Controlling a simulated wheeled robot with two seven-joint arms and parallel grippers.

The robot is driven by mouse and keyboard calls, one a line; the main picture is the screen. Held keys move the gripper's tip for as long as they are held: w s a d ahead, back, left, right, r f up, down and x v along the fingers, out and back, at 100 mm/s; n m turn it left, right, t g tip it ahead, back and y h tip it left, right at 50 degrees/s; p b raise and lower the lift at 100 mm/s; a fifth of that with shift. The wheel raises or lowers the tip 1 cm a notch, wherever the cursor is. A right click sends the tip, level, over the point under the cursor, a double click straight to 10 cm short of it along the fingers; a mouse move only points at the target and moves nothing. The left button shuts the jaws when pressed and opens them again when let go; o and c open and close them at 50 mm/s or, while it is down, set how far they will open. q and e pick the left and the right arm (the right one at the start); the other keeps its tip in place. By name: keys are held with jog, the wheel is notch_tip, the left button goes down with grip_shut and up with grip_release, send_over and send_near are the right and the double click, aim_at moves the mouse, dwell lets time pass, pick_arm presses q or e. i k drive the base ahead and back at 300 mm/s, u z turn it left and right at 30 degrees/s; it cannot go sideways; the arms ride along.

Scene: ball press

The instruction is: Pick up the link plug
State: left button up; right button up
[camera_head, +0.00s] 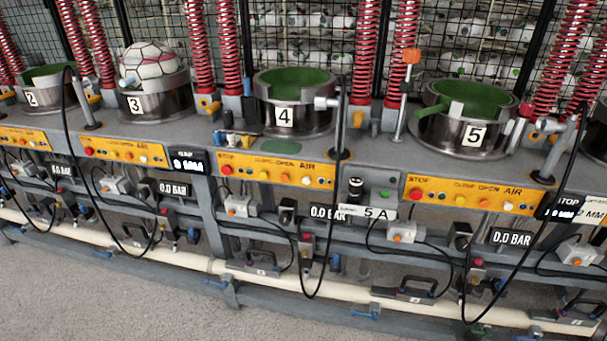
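No part is clearly marked as the link plug, and I cannot tell for sure which one it is. A black cylindrical plug-like part (355,188) stands upright in a small grey box (378,180) between stations 4 and 5. The box has a green button and a white label (368,212) reading "5 A". Several small blue, yellow and white parts (236,139) lie on the bench left of station 4; they are too small to identify. Neither of my grippers is in view.
Steel cups numbered 2 (40,95), 3 (155,103), 4 (300,117) and 5 (465,135) stand along the grey bench. A ball (147,62) sits in cup 3. Black cables (335,200) hang before the yellow panels (280,170). Red springs (360,50) rise behind. The floor (110,290) in front is clear.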

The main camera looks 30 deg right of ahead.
aim_at(355, 184)
jog(key=z, duration=0.2)
jog(key=i, duration=1.05)
jog(key=z, duration=0.7)
